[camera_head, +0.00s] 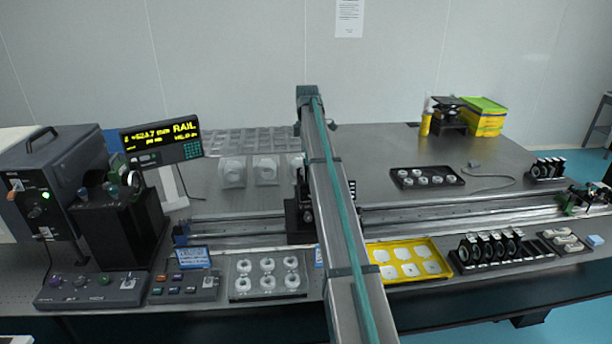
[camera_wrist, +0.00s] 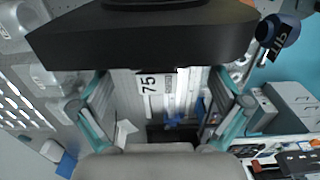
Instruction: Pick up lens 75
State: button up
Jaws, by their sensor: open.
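In the wrist view, a white label reading 75, marking lens 75 (camera_wrist: 150,86), shows between the two fingers of my gripper (camera_wrist: 158,115). A wide black body fills the top of that view just above the label; I cannot tell whether it belongs to the lens mount. The teal fingers stand apart, one on each side of the label, with visible space between. I see no clear contact. In the head view, a small dark and teal shape at the far right edge may be my gripper, but it is too small to be sure. I cannot pick out lens 75 there.
In the head view, a rack of black lens mounts (camera_head: 490,246) stands at the front right, beside a yellow tray (camera_head: 405,277). More black mounts (camera_head: 547,168) stand behind. A rail (camera_head: 440,210) crosses the table. In the wrist view, another dark labelled round part (camera_wrist: 280,38) sits upper right.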

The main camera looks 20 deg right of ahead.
aim_at(307, 167)
jog(key=shift+w+f+p, duration=0.1)
jog(key=shift+f+p, duration=0.95)
jog(key=shift+f, duration=1.3)
jog(key=c, duration=1.3)
jog(key=shift+r, duration=0.1)
